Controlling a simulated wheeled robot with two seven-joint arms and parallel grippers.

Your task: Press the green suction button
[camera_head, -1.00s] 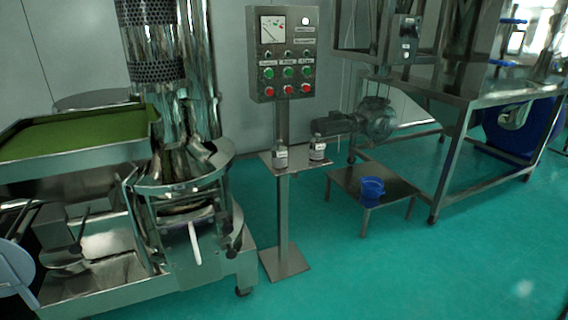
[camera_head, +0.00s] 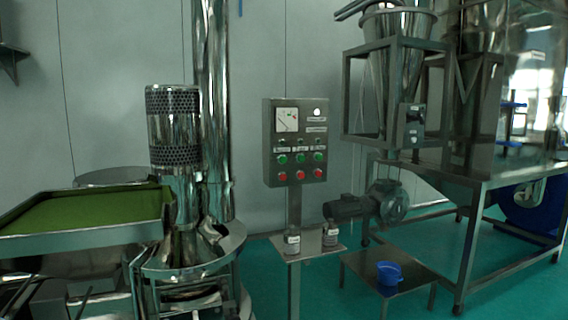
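A grey metal control panel (camera_head: 295,142) stands on a post in the middle of the view. It has a dial gauge, a row of green buttons and a row of red buttons below them. The green buttons are the left one (camera_head: 282,159), the middle one (camera_head: 300,158) and the right one (camera_head: 317,157). Their labels are too small to read, so I cannot tell which is the suction button. Neither of my grippers is in view.
A sieve machine (camera_head: 180,255) with a green-topped tray (camera_head: 85,212) stands at the left. Two small bottles sit on the post's shelf (camera_head: 312,247). A blue cup (camera_head: 389,273) is on a low table (camera_head: 408,270). A steel hopper frame (camera_head: 470,175) fills the right.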

